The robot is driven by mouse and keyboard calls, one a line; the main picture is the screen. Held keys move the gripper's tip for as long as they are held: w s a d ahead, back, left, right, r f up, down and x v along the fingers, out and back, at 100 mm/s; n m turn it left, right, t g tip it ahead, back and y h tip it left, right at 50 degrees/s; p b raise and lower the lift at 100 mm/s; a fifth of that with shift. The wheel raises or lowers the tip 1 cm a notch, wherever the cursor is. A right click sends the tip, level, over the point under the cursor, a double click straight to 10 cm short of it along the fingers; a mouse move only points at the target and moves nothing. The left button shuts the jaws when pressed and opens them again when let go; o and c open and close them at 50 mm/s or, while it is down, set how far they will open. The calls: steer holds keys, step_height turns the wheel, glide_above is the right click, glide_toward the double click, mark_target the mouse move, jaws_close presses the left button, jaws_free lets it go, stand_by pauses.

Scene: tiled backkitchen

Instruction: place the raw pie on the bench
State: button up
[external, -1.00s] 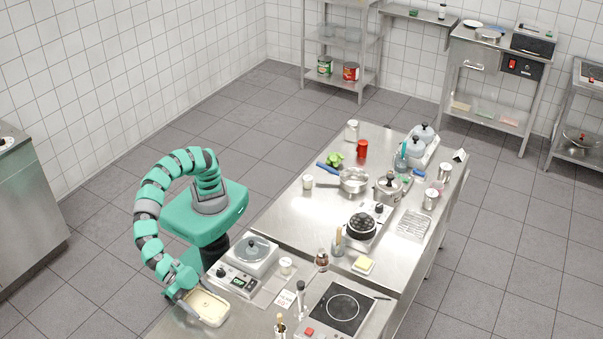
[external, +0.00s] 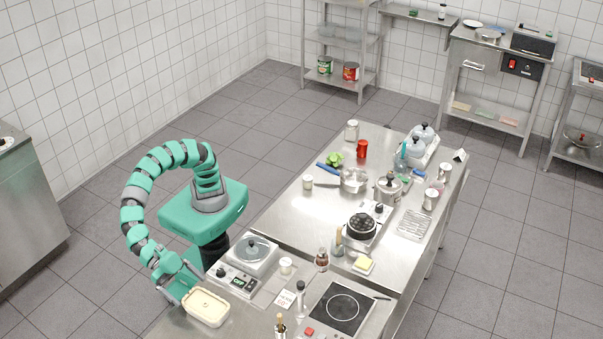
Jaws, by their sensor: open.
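The raw pie (external: 207,308), a pale rectangular pie in a light dish, sits flat on the steel bench (external: 248,322) at its near left end. My gripper (external: 178,296) is open at the left end of the pie, with its fingers pointing down. The fingers look just clear of the dish, but I cannot tell whether one still touches it. The far side of the fingers is hidden.
A hot plate (external: 343,308), a bottle (external: 280,326) and a price card (external: 286,299) are to the right. Bare steel lies between.

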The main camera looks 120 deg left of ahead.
steer(key=v, duration=0.5)
steer(key=w+a+r+n, duration=0.1)
steer(key=w+a+r, duration=0.7)
steer(key=a+r, duration=0.45)
steer(key=w+a+r, duration=0.9)
steer(key=a+r, duration=0.1)
steer(key=a, duration=0.5)
steer(key=s+a+r+t, duration=0.1)
steer(key=s+a+r, duration=0.1)
steer(key=a+r, duration=0.3)
steer(key=s+a+r, duration=0.2)
steer(key=a+r, duration=0.3)
steer(key=a, duration=0.8)
steer(key=s+a+r+t, duration=0.1)
steer(key=s+a+r, duration=0.1)
steer(key=a+r, duration=0.3)
steer(key=a, duration=0.4)
steer(key=shift+s+a+r+m+t, duration=0.15)
steer(key=shift+s+r+m+t, duration=0.15)
steer(key=shift+r+m, duration=0.1)
